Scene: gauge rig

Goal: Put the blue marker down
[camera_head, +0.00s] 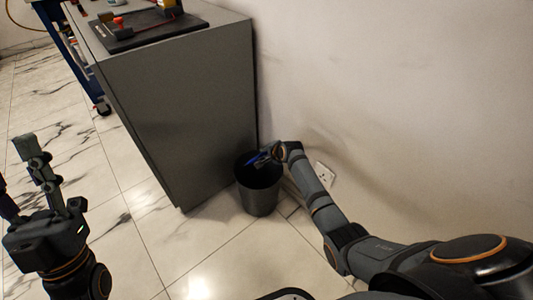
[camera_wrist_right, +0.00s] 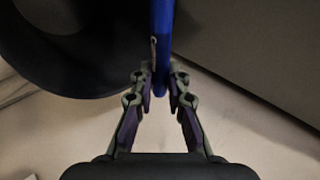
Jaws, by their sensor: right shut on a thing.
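The blue marker (camera_head: 251,161) is held in my right gripper (camera_head: 262,157), by the bin's mouth in the head view. In the right wrist view the marker (camera_wrist_right: 162,35) points away from me, its near end between the closed fingertips (camera_wrist_right: 160,88). There it runs along the right edge of the dark bin (camera_wrist_right: 60,75); I cannot tell how far it lies over the opening. The bin (camera_head: 259,200) stands upright on the floor beside the cabinet. My left gripper (camera_head: 25,175) is at the far left, empty, its fingers apart.
A grey cabinet (camera_head: 185,110) stands left of the bin, with a dark board (camera_head: 145,30) and small parts on top. A white wall (camera_head: 400,90) with a socket (camera_head: 325,173) is close on the right. The marble floor (camera_head: 130,220) is clear in front.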

